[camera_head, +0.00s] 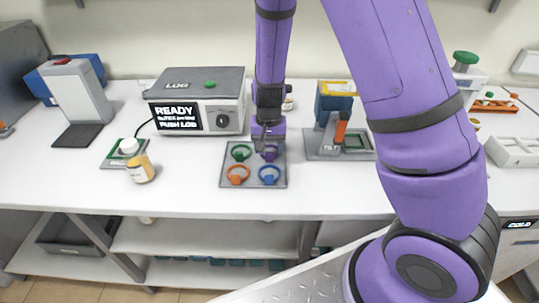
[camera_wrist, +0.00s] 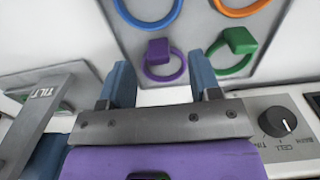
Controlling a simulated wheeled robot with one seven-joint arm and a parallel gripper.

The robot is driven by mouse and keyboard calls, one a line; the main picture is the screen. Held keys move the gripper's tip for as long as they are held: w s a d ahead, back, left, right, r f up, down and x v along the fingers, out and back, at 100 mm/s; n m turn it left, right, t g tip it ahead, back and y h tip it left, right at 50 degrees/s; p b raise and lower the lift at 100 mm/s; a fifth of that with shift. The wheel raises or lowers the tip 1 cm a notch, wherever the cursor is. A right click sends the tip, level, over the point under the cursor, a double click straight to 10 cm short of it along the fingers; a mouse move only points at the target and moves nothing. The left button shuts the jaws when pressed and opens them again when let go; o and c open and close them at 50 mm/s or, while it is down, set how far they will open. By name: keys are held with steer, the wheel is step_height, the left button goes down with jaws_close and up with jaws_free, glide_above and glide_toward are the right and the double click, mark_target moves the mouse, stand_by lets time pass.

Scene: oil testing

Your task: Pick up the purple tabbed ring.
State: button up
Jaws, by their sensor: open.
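In the head view the ring (camera_head: 269,153) is partly hidden behind my gripper (camera_head: 268,146), which is above the tray's back right part. In the wrist view my gripper (camera_wrist: 162,85) has its two blue fingers spread apart. The purple ring shows between and beyond the fingertips, with nothing held. I cannot tell the exact height of the fingers above it.
A green ring (camera_head: 241,152), an orange ring (camera_head: 238,174) and a blue ring (camera_head: 269,174) share the tray. A grey box with a READY screen (camera_head: 180,115) stands behind left. A tilt stand (camera_head: 326,145) is right. An amber jar (camera_head: 140,169) is left; the front table strip is clear.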

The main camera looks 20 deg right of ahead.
mark_target(270, 153)
steer(key=shift+w+d+f, duration=0.1)
steer(key=shift+d+f, duration=0.05)
steer(key=shift+f, duration=0.8)
steer(key=shift+d+f, duration=0.1)
steer(key=shift+f, duration=0.8)
steer(key=shift+c, duration=0.2)
steer(key=c, duration=0.9)
steer(key=shift+c, duration=0.2)
